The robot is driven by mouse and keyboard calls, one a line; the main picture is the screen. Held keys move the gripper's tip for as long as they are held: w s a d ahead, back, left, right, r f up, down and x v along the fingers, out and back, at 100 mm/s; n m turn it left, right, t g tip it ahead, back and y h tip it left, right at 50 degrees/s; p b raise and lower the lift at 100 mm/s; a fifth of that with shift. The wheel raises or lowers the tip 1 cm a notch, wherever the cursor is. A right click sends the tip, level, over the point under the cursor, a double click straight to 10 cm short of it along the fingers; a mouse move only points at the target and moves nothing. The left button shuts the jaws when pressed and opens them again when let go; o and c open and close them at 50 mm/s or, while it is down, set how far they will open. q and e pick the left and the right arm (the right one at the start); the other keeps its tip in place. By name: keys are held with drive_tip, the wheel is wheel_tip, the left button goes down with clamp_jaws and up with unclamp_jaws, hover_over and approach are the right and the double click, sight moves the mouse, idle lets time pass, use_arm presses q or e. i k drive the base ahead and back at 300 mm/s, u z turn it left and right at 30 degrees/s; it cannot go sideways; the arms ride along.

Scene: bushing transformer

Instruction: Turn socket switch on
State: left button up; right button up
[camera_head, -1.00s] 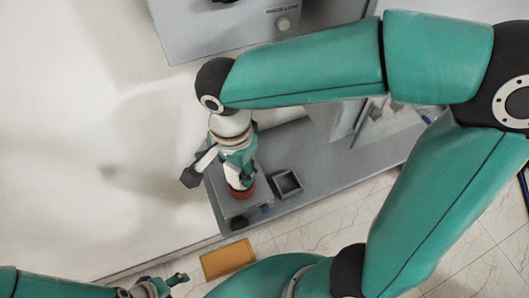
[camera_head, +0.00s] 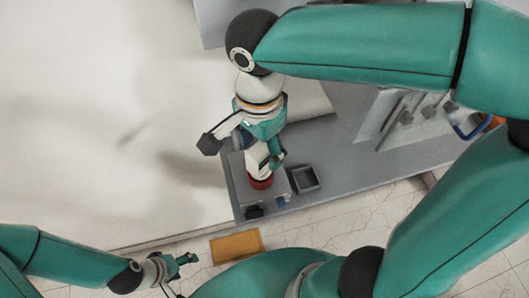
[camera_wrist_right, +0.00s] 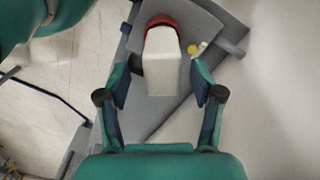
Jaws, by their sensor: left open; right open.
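A white block-like part with a red ring at its base (camera_head: 261,182) stands on a light grey box on the bench, partly hidden by my right gripper; I take it for the socket switch. My right gripper (camera_head: 265,158) is over it. In the right wrist view the white part (camera_wrist_right: 165,55) lies between the two fingers of my right gripper (camera_wrist_right: 161,82). The fingers are apart, with a gap visible on each side, so it is open. Whether a fingertip touches is unclear. My left gripper (camera_head: 188,260) is open and empty at the lower left, away from the bench.
A small square grey tray (camera_head: 318,178) is right of the box on the grey bench (camera_head: 350,165). Small yellow and white knobs (camera_wrist_right: 197,48) show beside the switch. A yellow-brown board (camera_head: 236,247) lies on the tiled floor. A grey cabinet (camera_head: 213,25) is at the top.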

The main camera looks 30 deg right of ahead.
sight(252, 213)
drive_tip(key=k, duration=1)
